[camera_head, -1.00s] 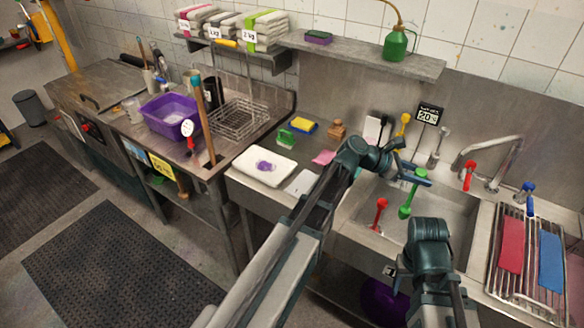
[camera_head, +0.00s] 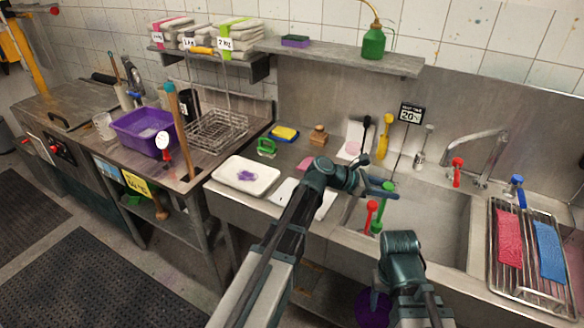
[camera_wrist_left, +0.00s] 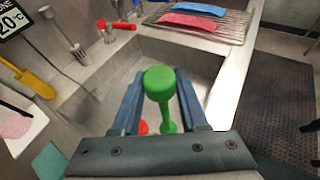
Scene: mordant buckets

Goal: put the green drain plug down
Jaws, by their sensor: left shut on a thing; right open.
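The green drain plug (camera_head: 385,198) is held upright by my left gripper (camera_head: 387,189) over the left part of the sink basin. In the left wrist view its round green top (camera_wrist_left: 160,82) sits between the two blue fingers. A red plug (camera_head: 370,214) stands just left of it in the head view, and a bit of it shows in the left wrist view (camera_wrist_left: 142,128). Whether the green plug's lower end touches the basin floor I cannot tell. My right gripper (camera_head: 402,246) is low at the front of the sink, open, its fingertips mostly hidden.
The sink basin (camera_head: 430,222) is clear to the right of the plugs. A rack (camera_head: 527,266) with red and blue cloths is at the right. Red (camera_head: 456,171) and blue (camera_head: 517,187) tap handles stand behind. A white tray (camera_head: 232,183) lies left of the sink.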

